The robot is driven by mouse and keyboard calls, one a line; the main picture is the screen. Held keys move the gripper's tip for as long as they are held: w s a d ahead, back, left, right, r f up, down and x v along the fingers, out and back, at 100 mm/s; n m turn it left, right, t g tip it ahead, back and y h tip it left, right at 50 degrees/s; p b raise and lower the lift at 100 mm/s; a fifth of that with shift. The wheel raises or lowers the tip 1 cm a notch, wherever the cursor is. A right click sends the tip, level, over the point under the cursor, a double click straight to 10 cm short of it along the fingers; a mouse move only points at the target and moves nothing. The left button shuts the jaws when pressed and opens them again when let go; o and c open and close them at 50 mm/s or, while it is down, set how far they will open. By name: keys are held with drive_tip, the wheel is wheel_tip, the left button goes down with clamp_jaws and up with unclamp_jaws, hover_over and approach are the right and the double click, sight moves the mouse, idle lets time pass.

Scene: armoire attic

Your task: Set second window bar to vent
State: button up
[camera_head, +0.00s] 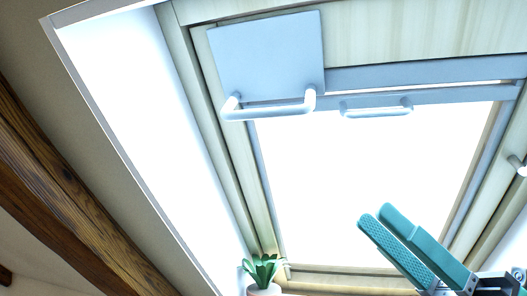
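A skylight window fills the upper and middle view. A white bar handle (268,112) stands out from the lower edge of a pale blue-grey plate (267,57) at the window's top left. A second, smaller bar (377,111) is on the blue-grey top rail of the sash to its right. My gripper (377,214) is at the lower right with two teal fingers, apart with a narrow gap and nothing seen between them. In the picture it is well below both bars and touches neither. Its depth from the window is hard to judge.
A potted green plant (263,272) stands at the bottom of the window, left of my gripper. A dark wooden beam (75,195) runs down the left side. A small white fitting (518,166) is on the right frame. The area before the bright pane looks clear.

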sight(263, 113)
drive_tip(key=s+a+r+n+t+h, duration=0.1)
drive_tip(key=s+a+r+h, duration=0.15)
drive_tip(key=r, duration=0.25)
drive_tip(key=s+a+r+n+h, duration=0.1)
drive_tip(key=a+r+h, duration=0.25)
drive_tip(key=r, duration=0.25)
drive_tip(key=shift+y, duration=0.4)
drive_tip(key=x, duration=1.1)
drive_tip(key=shift+s, duration=0.1)
drive_tip(key=shift+c, duration=0.2)
clamp_jaws()
